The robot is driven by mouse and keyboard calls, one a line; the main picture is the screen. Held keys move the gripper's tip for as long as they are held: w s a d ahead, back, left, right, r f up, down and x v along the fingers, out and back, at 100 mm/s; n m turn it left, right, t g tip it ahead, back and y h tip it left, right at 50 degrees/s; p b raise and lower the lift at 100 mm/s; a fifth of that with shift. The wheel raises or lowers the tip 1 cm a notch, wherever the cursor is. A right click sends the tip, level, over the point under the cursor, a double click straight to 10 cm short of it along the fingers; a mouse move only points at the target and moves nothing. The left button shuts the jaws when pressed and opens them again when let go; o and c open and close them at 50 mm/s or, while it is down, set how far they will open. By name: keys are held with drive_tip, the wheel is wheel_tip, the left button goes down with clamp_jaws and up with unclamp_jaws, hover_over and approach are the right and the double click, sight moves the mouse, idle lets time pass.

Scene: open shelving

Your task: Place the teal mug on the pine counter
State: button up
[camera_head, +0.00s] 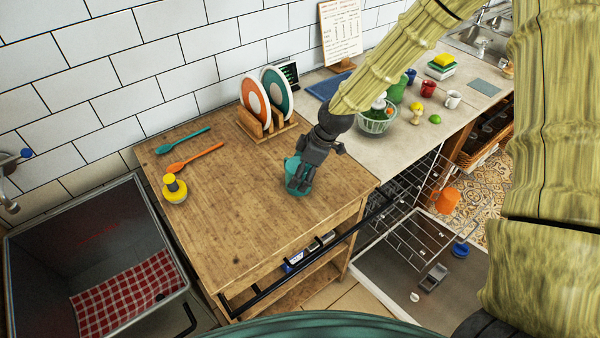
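The teal mug (291,170) is at the right part of the wooden counter (235,215), which I take as the pine counter. It appears upright, on the wood or just above it; I cannot tell which. My gripper (301,184) comes down from the upper right, and its dark fingers are at the mug and cover part of it. Whether they are closed on the mug or only around it is not clear in this view.
The counter's front middle is clear. An open dishwasher rack (415,235) stands to the right, a metal basin (45,250) to the left.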

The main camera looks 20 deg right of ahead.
drive_tip(key=b+v, duration=0.3)
drive_tip(key=v, duration=0.8)
drive_tip(key=shift+d, duration=0.1)
